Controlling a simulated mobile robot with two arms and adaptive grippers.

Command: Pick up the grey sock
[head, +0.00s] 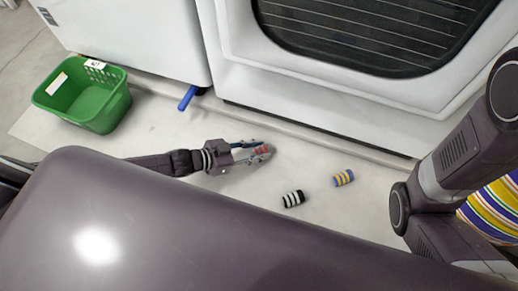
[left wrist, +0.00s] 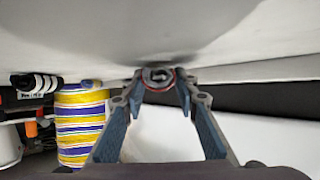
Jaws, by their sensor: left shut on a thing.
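The grey sock (head: 263,150) is a small rolled bundle with red-orange stripes, low over or on the pale floor in front of the white appliance. My left gripper (head: 257,153) is shut on it, with a finger on either side. In the left wrist view the sock's round end (left wrist: 158,76) shows between the fingertips of my left gripper (left wrist: 160,88). I cannot tell whether the sock touches the floor. My right gripper is out of view; only part of my right arm shows at the right.
A black-and-white striped sock (head: 292,198) and a blue-and-yellow striped sock (head: 343,178) lie on the floor to the right. A green basket (head: 84,110) stands at left. The white appliance (head: 310,88) borders the back. A striped yellow, white and purple thing (head: 497,210) is at right.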

